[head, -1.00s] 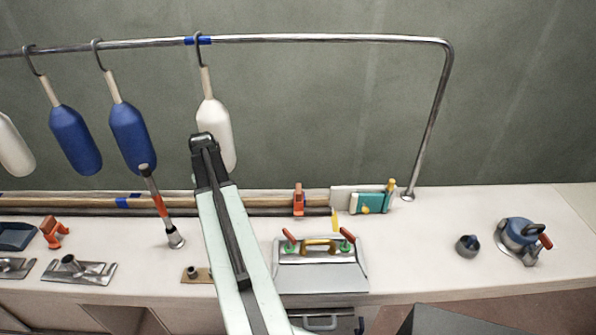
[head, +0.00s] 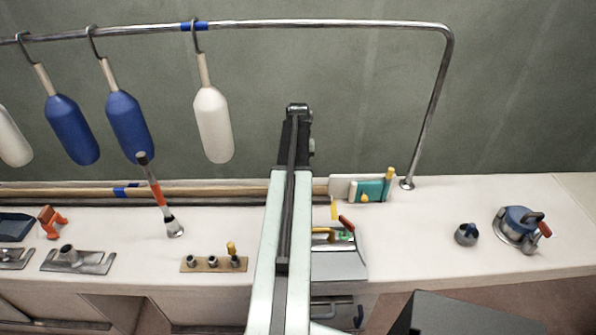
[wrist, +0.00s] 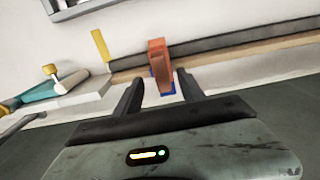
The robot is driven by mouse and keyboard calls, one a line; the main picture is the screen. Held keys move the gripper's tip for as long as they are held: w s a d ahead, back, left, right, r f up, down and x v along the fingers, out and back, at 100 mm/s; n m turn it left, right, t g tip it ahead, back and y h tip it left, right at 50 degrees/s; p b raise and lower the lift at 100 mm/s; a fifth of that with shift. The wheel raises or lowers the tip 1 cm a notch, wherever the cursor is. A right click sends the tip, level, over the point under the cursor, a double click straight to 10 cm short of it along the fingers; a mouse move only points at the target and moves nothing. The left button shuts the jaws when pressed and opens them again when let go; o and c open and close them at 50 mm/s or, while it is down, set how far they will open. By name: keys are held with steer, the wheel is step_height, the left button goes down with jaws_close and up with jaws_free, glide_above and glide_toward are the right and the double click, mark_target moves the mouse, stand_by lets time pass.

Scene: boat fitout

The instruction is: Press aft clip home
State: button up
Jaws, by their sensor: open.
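The orange clip (wrist: 157,60) stands upright on a long wooden pole (wrist: 253,49), with a blue tape band at its foot in the wrist view. My gripper (wrist: 159,78) is open, its two dark fingers apart on either side of the clip's lower part and tape, as seen from the wrist. The jaws look empty; I cannot tell how far in front of the clip they are. In the head view my arm hides this clip and the gripper; the pole (head: 220,191) runs along the back of the counter. Another orange clip (head: 50,221) lies on the counter at far left.
A silver box (head: 345,262) is partly behind my arm. Fenders (head: 212,123) hang from the rail (head: 330,27). The right counter has free room.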

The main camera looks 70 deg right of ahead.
step_height(320, 180, down, 5)
steer(key=b, duration=0.3)
steer(key=shift+r, duration=0.3)
jaws_close()
steer(key=c, duration=0.9)
jaws_free()
jaws_close()
steer(key=shift+f+b, duration=0.65)
